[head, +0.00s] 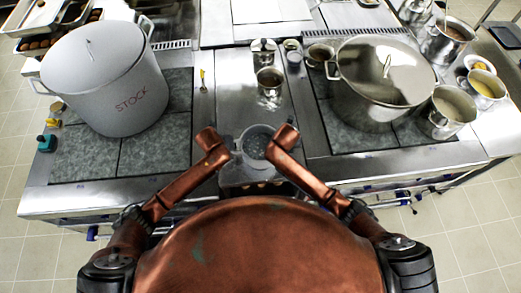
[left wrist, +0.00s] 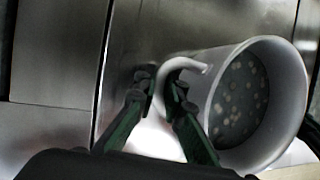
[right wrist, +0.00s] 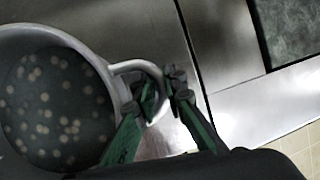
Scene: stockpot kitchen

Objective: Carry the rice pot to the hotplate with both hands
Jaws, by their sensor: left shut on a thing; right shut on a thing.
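The rice pot (head: 255,127) is a small pale grey pot with dark contents dotted with pale bits. It is in front of me at the near edge of the middle counter; I cannot tell whether it is clear of the surface. My left gripper (left wrist: 162,80) is shut on one loop handle of the rice pot (left wrist: 207,88). My right gripper (right wrist: 161,85) is shut on the opposite handle of the pot (right wrist: 92,52). Dark grey hotplate slabs lie on the left (head: 155,155) and on the right (head: 350,138) of the middle counter.
A big pot marked STOCK (head: 110,85) covers much of the left slabs. A lidded steel pot (head: 383,85) stands on the right slabs, with smaller pots beside it. Steel canisters (head: 269,82) stand behind the rice pot. The front of the left slabs is bare.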

